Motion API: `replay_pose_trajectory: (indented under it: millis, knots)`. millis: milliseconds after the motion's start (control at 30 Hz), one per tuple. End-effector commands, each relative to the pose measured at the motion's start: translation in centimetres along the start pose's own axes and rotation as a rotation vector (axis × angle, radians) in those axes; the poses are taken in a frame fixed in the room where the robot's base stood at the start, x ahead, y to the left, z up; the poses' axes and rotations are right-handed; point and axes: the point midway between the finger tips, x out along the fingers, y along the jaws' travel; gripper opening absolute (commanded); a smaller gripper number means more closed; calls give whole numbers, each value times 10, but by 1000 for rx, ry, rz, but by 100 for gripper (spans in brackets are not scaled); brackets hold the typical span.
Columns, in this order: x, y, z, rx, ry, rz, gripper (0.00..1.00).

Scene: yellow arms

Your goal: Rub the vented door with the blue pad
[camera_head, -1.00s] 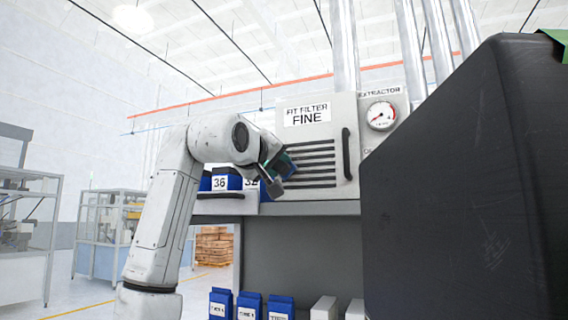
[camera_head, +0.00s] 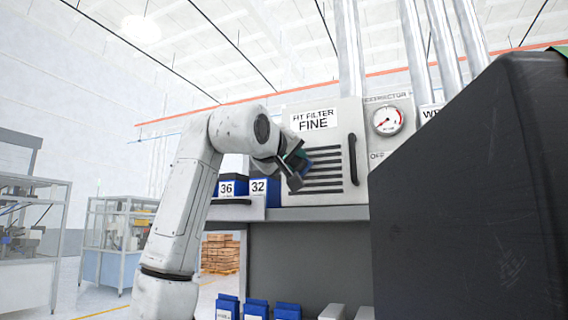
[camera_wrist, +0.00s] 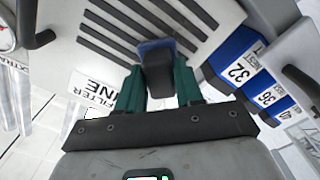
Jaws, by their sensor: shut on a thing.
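The vented door (camera_head: 333,140) is a pale panel with dark horizontal slats, a black handle and a "FIT FILTER FINE" label. It also shows in the wrist view (camera_wrist: 92,50), with its slats running diagonally. My gripper (camera_head: 298,166) is in front of the left part of the slats. In the wrist view its green fingers (camera_wrist: 158,88) are shut on a dark block with a blue edge, the blue pad (camera_wrist: 155,45). The pad overlaps the slats in the wrist view. I cannot tell whether it touches the door.
Blue boxes marked 36 (camera_head: 229,188) and 32 (camera_head: 259,188) stand on the shelf left of the door. A gauge (camera_head: 387,119) is to the right. A large dark block (camera_head: 460,190) fills the right foreground. Several blue boxes (camera_head: 257,309) stand below.

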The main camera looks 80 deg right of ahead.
Motion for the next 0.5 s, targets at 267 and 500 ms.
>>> replay_pose_trajectory:
  millis: [267, 500]
  knots:
    - [0, 7, 8, 1, 0, 0, 12]
    - [1, 20, 21, 3, -2, 1, 12]
